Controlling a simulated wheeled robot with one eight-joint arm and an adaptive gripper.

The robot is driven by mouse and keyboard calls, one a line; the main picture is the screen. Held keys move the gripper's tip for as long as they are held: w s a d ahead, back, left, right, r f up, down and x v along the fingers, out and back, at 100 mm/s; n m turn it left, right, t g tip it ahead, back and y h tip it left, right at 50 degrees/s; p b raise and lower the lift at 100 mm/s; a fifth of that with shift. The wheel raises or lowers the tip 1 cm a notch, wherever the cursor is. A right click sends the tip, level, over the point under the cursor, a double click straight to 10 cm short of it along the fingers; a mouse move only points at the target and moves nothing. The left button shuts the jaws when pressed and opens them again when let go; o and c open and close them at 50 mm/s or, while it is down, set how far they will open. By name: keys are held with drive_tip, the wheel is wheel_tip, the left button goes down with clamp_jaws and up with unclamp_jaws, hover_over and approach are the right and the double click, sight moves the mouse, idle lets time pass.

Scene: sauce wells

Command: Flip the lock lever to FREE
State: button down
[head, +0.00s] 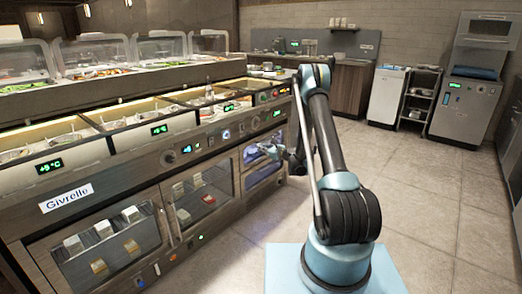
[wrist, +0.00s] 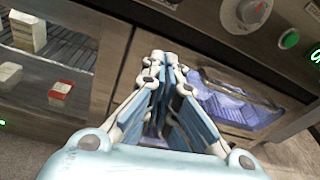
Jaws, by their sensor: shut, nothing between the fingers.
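My gripper (head: 272,150) is in front of the right end of the counter's front panel. In the wrist view, my gripper (wrist: 165,60) has its fingers together and nothing between them. The fingertips are near the cabinet front, below the control panel; I cannot tell whether they touch it. I cannot clearly make out the lock lever or a FREE mark in either view. A round knob (wrist: 245,13) and a green button (wrist: 289,39) are on the panel, up and right of the fingertips in the wrist view.
A purple-lit compartment with a bar handle (wrist: 240,88) lies right of my fingers. A glass-fronted cabinet (wrist: 55,60) holding small cartons is on the left. The long sauce counter (head: 130,175) fills the left of the head view. Open tiled floor (head: 430,200) lies to the right.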

sight(246, 132)
drive_tip(key=w+a+r, duration=0.2)
drive_tip(key=w+a, duration=0.2)
drive_tip(key=a, duration=0.1)
drive_tip(key=shift+a+r, duration=0.25)
drive_tip(key=shift+r, duration=0.15)
idle(0.4)
